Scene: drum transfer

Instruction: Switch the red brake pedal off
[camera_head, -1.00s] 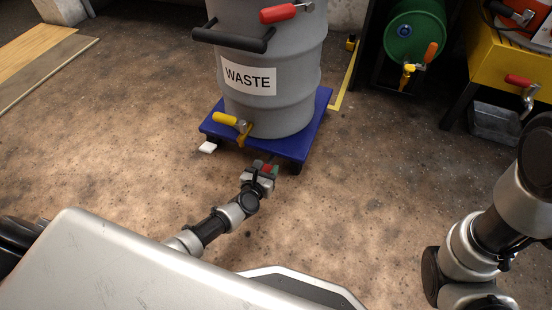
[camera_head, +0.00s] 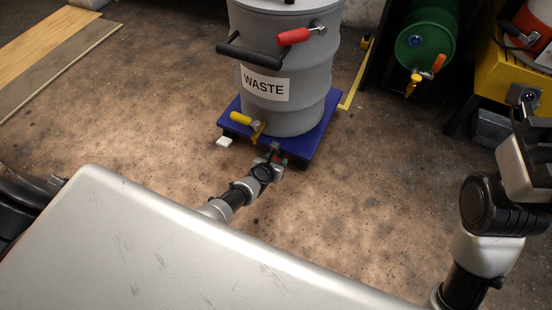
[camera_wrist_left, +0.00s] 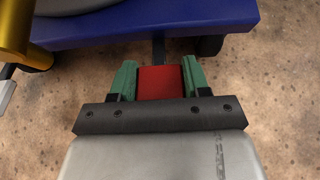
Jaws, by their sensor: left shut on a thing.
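The red brake pedal (camera_wrist_left: 160,83) sits between the two green fingers of my left gripper (camera_wrist_left: 159,75) in the left wrist view. The fingers are closed against its two sides. A dark stem runs from the pedal to the blue dolly (camera_wrist_left: 95,30). In the head view my left gripper (camera_head: 277,160) is low at the dolly's front edge, and only a little of the red pedal shows. The grey WASTE drum (camera_head: 305,110) stands on the dolly (camera_head: 312,143). My right gripper (camera_head: 535,135) is at the right edge, partly cut off, its fingers unclear.
A yellow-handled tap (camera_head: 243,119) sticks out low on the drum, left of my left gripper. A small white block (camera_head: 224,141) lies left of the dolly. A green drum (camera_head: 428,40) and a yellow stand (camera_head: 500,75) are at the right.

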